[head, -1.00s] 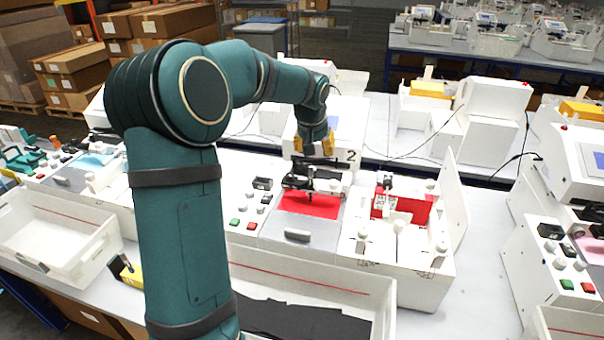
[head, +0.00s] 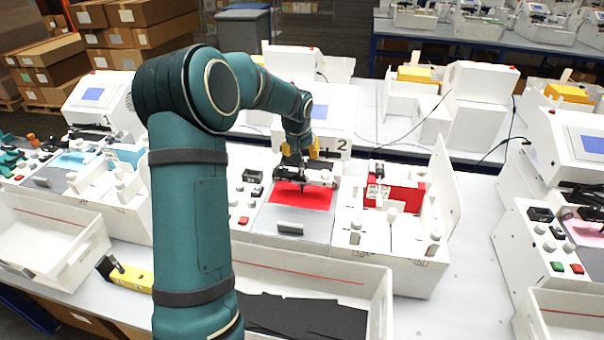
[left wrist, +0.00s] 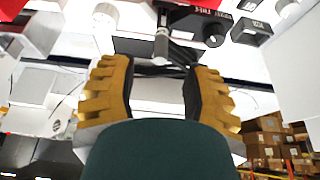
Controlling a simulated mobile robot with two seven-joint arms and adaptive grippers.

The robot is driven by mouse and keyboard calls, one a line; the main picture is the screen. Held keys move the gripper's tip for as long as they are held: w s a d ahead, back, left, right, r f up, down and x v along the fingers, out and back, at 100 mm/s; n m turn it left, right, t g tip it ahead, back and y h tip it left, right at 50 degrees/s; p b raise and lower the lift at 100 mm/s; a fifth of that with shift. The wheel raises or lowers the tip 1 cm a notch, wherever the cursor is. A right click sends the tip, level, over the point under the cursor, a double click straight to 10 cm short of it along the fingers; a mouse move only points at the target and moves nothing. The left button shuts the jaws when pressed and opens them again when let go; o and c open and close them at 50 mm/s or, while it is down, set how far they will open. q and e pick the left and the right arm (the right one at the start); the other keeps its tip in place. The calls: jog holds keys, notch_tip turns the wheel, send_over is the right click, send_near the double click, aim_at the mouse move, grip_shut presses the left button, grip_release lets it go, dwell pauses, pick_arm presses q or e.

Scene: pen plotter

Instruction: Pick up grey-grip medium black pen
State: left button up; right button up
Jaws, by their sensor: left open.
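My left gripper (head: 300,152), with yellow fingers, is over the back of the plotter marked 2, just above its black pen carriage (head: 308,177). In the left wrist view the gripper (left wrist: 160,75) is open. The space between its fingers looks empty. A small upright grey part with a dark end (left wrist: 162,45) stands just beyond the fingertips, beside the black carriage. It may be the grey-grip pen, but I cannot tell for sure. In the head view the pen cannot be made out. My right gripper is not in view.
A red sheet (head: 300,196) lies on the plotter bed. A white holder with a red block (head: 405,196) stands to the right. A white tray (head: 378,290) with black sheets is in front. A yellow object (head: 138,279) lies at the left. Bare table shows at the right (head: 468,255).

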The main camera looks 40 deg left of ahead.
aim_at(302, 176)
pick_arm(q)
jog(key=x, duration=0.5)
jog(key=shift+s+d+f, duration=0.1)
jog(key=shift+f, duration=0.05)
grip_shut()
